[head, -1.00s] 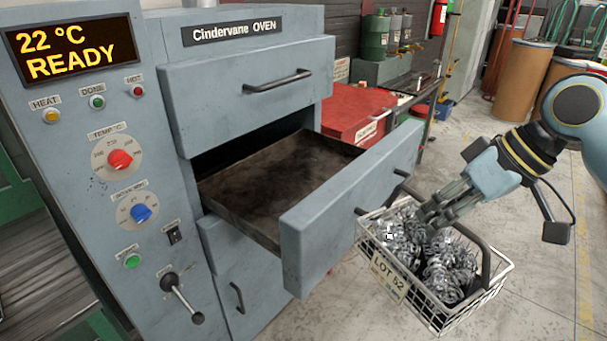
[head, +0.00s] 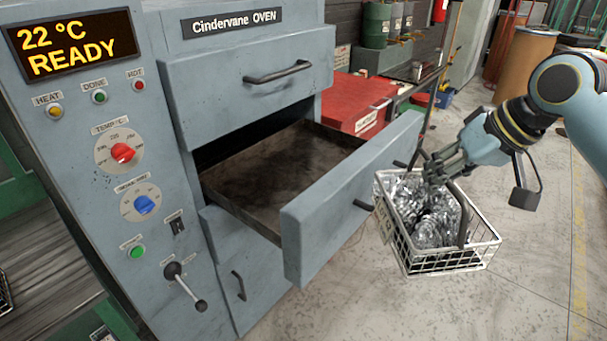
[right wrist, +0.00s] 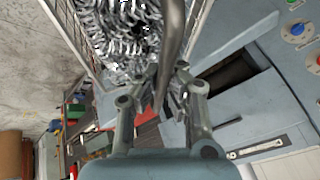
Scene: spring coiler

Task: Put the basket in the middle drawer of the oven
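The wire basket (head: 450,262) is full of shiny coiled springs and hangs in the air, to the right of the oven's open drawer. My right gripper (head: 437,176) is shut on the basket's dark handle; the right wrist view shows the fingers (right wrist: 162,88) at the handle bar. The oven (head: 240,60) stands at the left. Its middle drawer (head: 345,205) is pulled out, with a dark, empty tray floor (head: 270,180). The basket is beside the drawer front, outside it. My left gripper is not in view.
The oven's top drawer (head: 250,95) and lower drawer (head: 245,300) are shut. A red cabinet (head: 350,105) stands behind the open drawer. Brown drums (head: 525,60) stand at the back right. The floor at right is clear.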

